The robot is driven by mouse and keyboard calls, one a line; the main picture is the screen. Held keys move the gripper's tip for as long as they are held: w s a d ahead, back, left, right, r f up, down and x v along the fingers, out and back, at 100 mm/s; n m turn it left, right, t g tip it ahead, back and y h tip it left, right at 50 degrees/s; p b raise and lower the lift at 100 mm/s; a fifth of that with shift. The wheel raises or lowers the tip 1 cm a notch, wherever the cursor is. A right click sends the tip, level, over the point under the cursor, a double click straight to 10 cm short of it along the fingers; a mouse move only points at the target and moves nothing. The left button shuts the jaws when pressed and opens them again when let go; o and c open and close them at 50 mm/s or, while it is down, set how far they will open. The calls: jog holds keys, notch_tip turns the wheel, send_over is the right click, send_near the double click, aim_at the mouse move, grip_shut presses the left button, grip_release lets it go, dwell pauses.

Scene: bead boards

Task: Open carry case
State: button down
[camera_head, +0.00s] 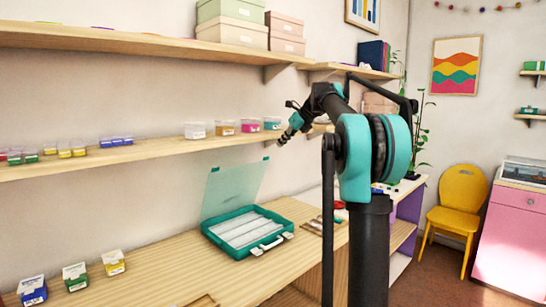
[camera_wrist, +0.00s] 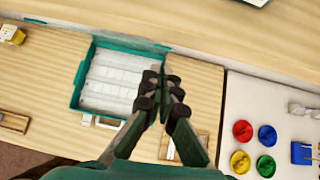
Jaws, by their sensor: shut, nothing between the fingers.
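The teal carry case (camera_head: 212,238) sits on the wooden desk with its translucent teal lid (camera_head: 234,188) standing up and tilted back toward the wall. Its white inner compartments (camera_head: 246,230) are exposed and look empty. A white handle (camera_head: 268,245) is at its front edge. The case also shows in the wrist view (camera_wrist: 76,88), left of the fingers, with its lid nearly edge-on (camera_wrist: 130,43). My gripper (camera_head: 283,140) is up at shelf height, above and right of the case, apart from it. In the wrist view its fingers (camera_wrist: 163,88) are together and empty, overlapping the case's right side.
Small containers (camera_head: 75,277) stand on the desk at the left. A wooden shelf (camera_head: 160,149) with several small boxes runs along the wall above the case. In the wrist view, red, blue, yellow and green round pieces (camera_wrist: 242,131) lie on a white surface at the right.

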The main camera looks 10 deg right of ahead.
jog(key=s+d+f+t+y, duration=0.2)
jog(key=s+d+f+t, duration=0.2)
jog(key=s+f, duration=0.2)
send_near(266, 160)
notch_tip(266, 160, down, 3)
jog(key=w+a, duration=0.2)
jog(key=w, duration=0.1)
jog(key=shift+w+a+r+t, duration=0.25)
jog(key=shift+w+a+t, duration=0.05)
jog(key=shift+w+a, duration=0.3)
jog(key=w+a+r, duration=0.2)
jog(key=w, duration=0.1)
jog(key=shift+a, duration=0.15)
jog(key=shift+s, duration=0.1)
